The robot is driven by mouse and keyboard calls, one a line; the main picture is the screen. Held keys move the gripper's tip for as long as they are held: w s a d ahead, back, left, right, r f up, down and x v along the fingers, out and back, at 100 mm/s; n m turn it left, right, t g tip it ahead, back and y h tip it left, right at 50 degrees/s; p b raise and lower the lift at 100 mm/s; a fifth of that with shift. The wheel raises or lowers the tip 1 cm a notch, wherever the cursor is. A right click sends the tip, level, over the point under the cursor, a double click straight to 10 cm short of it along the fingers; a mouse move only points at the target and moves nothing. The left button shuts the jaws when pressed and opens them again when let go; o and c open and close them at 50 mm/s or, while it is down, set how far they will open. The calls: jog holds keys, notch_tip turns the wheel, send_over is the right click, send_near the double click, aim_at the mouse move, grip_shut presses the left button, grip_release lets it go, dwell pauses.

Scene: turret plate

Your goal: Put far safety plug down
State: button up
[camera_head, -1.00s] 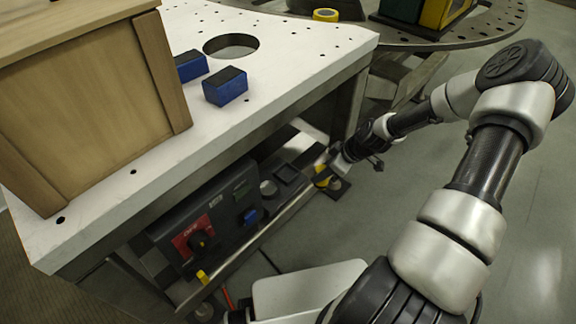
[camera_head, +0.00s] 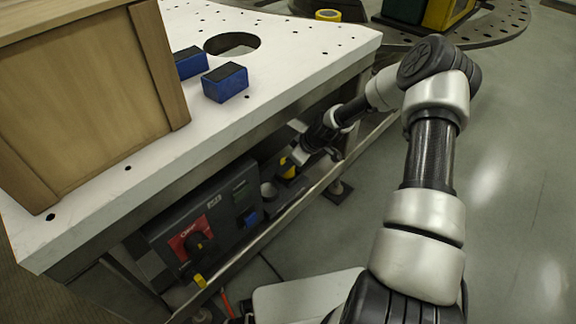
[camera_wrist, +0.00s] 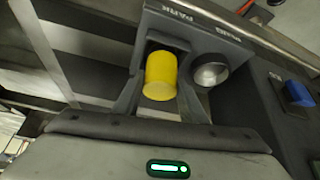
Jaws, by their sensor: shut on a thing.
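The far safety plug is a yellow cylinder (camera_wrist: 160,76) between my fingers in the wrist view; it shows partly in the head view (camera_head: 287,168). My gripper (camera_wrist: 162,98) is shut on it. The plug is over or in a dark square recess marked PARK (camera_wrist: 168,45) at the far end of the control panel (camera_head: 222,215). I cannot tell whether it touches the recess floor. A round silver socket (camera_wrist: 210,72) is just right of the plug in the wrist view; it also shows in the head view (camera_head: 268,190).
The panel sits on a low shelf under the white tabletop (camera_head: 290,55), whose edge is close to my forearm. A red plate with a black knob (camera_head: 198,240), a blue part (camera_head: 248,218) and another yellow piece (camera_head: 200,281) are nearer. A metal rail (camera_head: 285,215) runs along the front.

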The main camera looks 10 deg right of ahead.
jog(key=shift+f, duration=0.2)
jog(key=o, duration=1.1)
jog(key=shift+r, duration=0.1)
jog(key=shift+o, duration=0.2)
jog(key=shift+r, duration=0.25)
jog(key=p+v, duration=0.3)
jog(key=v, duration=0.9)
jog(key=shift+f, duration=0.1)
